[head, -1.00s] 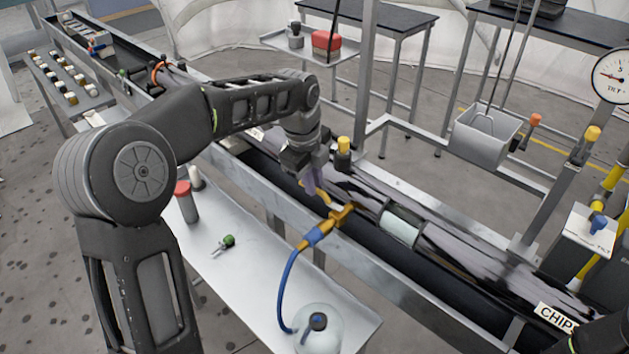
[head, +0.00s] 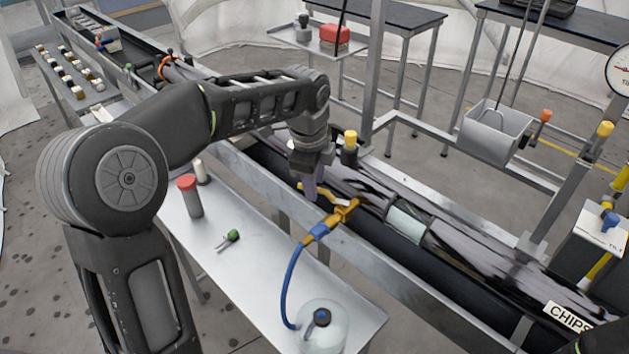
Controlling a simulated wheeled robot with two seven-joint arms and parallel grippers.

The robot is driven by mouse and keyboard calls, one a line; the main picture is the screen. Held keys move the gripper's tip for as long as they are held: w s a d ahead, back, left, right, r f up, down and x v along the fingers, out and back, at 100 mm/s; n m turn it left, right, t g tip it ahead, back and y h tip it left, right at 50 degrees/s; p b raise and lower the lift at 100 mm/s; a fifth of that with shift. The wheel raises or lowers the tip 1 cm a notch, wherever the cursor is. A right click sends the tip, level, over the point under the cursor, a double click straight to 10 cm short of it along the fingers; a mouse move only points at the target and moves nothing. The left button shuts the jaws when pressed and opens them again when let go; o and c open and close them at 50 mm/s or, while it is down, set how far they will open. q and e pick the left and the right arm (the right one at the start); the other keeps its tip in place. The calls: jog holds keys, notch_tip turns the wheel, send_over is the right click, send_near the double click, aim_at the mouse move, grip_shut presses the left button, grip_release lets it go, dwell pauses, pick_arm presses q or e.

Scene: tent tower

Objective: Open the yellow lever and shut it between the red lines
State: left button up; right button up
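A yellow lever (head: 311,193) sits beside a yellow valve fitting (head: 344,212) on the trough's near edge. A blue hose (head: 290,280) runs from the fitting down to a clear round bottle (head: 322,328) on the side table. My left gripper (head: 307,192) points down at the lever, its fingers at or just behind it; the arm hides most of the gripper, so its opening cannot be made out. Red lines cannot be made out. My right gripper is not in view.
A long trough (head: 450,300) holds a dark tube with a clear section (head: 408,221). A yellow-capped post (head: 350,148) stands close behind my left gripper. On the side table (head: 245,270) are a red-capped cylinder (head: 189,196) and a small green-topped item (head: 232,236).

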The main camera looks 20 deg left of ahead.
pick_arm(q)
notch_tip(320, 180, up, 8)
jog(key=s, duration=0.1)
jog(key=shift+s+f, duration=0.15)
jog(key=shift+s, duration=0.1)
jog(key=shift+d, duration=0.1)
dwell(5.3)
